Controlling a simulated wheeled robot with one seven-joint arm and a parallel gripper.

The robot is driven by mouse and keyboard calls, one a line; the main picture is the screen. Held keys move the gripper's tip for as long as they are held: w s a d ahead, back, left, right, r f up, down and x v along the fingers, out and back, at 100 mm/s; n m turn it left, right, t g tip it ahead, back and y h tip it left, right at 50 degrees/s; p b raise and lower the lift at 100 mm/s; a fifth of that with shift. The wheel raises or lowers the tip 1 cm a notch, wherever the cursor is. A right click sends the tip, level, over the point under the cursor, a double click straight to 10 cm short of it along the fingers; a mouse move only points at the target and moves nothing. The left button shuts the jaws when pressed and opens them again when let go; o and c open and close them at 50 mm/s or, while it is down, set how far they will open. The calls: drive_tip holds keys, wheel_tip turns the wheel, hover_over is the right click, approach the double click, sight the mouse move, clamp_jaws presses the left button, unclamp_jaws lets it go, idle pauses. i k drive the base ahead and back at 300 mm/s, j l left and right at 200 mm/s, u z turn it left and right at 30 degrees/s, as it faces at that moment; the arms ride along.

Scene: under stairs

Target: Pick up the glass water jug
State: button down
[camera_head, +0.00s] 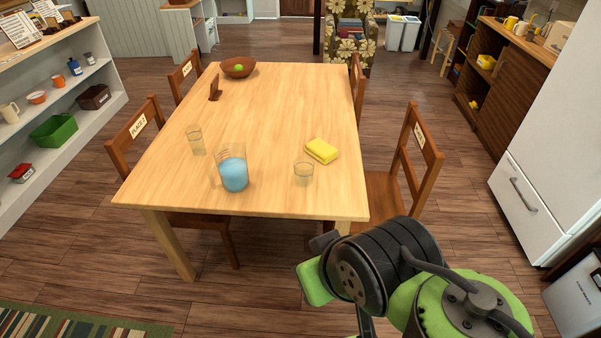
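The glass water jug (233,172) stands upright near the front edge of the wooden table (262,115). It is clear glass with blue water in its lower part, and its handle seems to be on the left side. My arm is in the lower right of the head view, in front of the table and well apart from the jug. A green part of my arm's end shows near the table's front right leg. The fingers of my gripper cannot be made out, and I cannot tell whether they are open or shut.
Near the jug are a tall glass (195,139), a short glass (303,173) and a yellow sponge (322,151). A brown bowl (238,67) and a small brown object (214,88) are farther back. Chairs (414,158) flank the table. A white fridge (550,130) stands right.

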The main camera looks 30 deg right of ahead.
sight(230, 159)
drive_tip(key=i+j+u, duration=0.5)
drive_tip(key=i, duration=0.2)
drive_tip(key=i+u, duration=0.25)
drive_tip(key=i, duration=0.15)
